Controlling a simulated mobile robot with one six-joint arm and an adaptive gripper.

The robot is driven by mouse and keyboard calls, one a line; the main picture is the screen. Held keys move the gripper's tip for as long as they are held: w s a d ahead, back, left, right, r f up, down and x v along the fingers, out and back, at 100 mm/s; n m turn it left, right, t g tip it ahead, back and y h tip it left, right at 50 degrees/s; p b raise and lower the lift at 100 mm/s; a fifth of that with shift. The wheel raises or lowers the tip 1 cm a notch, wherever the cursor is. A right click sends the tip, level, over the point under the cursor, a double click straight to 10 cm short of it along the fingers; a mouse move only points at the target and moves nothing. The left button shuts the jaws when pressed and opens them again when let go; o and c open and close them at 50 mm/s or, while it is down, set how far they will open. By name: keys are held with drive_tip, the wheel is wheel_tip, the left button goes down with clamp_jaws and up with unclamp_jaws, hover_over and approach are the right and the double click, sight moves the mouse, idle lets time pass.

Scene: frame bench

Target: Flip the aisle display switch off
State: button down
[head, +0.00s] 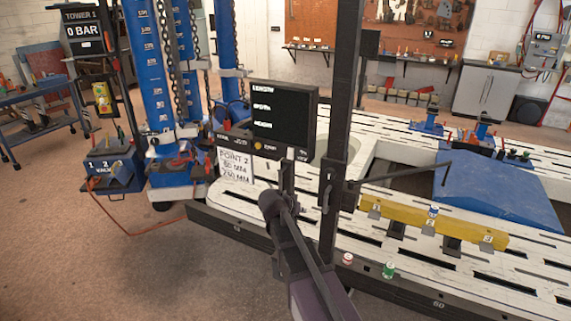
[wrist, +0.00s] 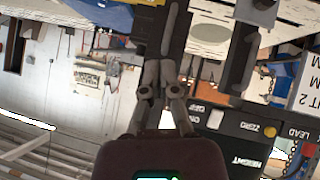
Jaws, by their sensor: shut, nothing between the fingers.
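The aisle display (head: 284,118) is a black screen in a dark housing with white row labels such as LENGTH, in the middle of the head view. A strip below it carries small labels and a yellow button (head: 257,145). My gripper (head: 288,168) is just below the display's right part and is shut and empty. In the wrist view, the shut fingers (wrist: 162,68) point up, beside the upside-down dark display panel (wrist: 238,150) at right. An orange button (wrist: 270,131) and a pale spot show on that panel.
A dark upright post (head: 340,110) stands right of the display, close to my gripper. A white sign (head: 235,165) hangs at left. The slotted white bench (head: 470,255) carries a yellow bar (head: 440,226); a red can (head: 348,259) and green can (head: 388,270) stand near its front edge.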

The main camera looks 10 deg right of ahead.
sight(291, 154)
drive_tip(key=w+a+r+t, duration=0.3)
drive_tip(key=w+a+r, duration=0.1)
drive_tip(key=w, duration=0.2)
drive_tip(key=w+a+r+m+t+h, duration=0.1)
drive_tip(key=w+a+r+t, duration=0.2)
drive_tip(key=w+a, duration=0.2)
drive_tip(key=shift+w+a+r+t+h+b, duration=0.3)
drive_tip(key=shift+w+r+b, duration=0.1)
drive_tip(key=shift+w, duration=0.75)
drive_tip(key=shift+d+f, duration=0.1)
drive_tip(key=shift+d, duration=0.05)
drive_tip(key=b+x, duration=0.2)
drive_tip(key=x, duration=1.1)
drive_tip(key=shift+w+d+b, duration=0.3)
drive_tip(key=shift+b, duration=0.05)
